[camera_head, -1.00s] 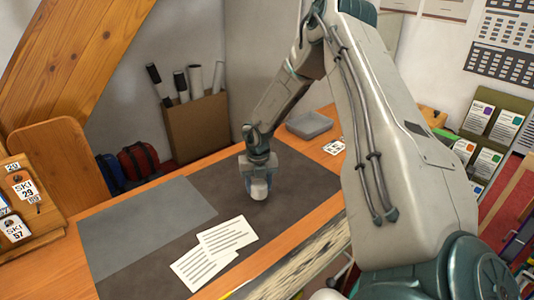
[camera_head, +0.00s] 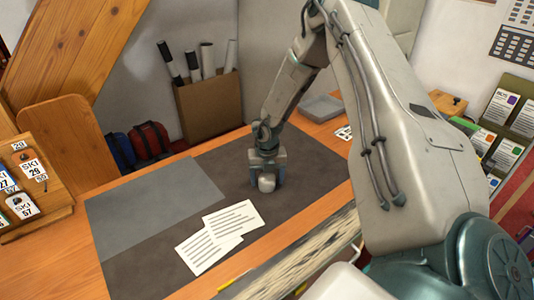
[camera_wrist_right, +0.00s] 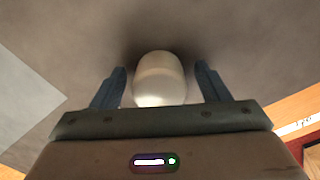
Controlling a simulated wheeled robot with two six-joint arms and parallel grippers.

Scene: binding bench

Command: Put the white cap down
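The white cap (camera_head: 267,184) stands on the dark grey mat (camera_head: 220,170) in the head view. In the right wrist view the rounded white cap (camera_wrist_right: 160,80) sits between the two blue fingers, with a gap on each side. My right gripper (camera_head: 267,178) is open around the cap, reaching down from above; its fingers also show in the right wrist view (camera_wrist_right: 160,88). The cap's contact with the mat is partly hard to see. My left gripper is not in view.
Two printed sheets (camera_head: 217,235) lie on the mat in front of the cap. A lighter grey mat (camera_head: 145,210) is at left. A grey tray (camera_head: 321,107) stands behind at right. A rack with ski tags (camera_head: 30,185) is at the left edge. Mat around the cap is clear.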

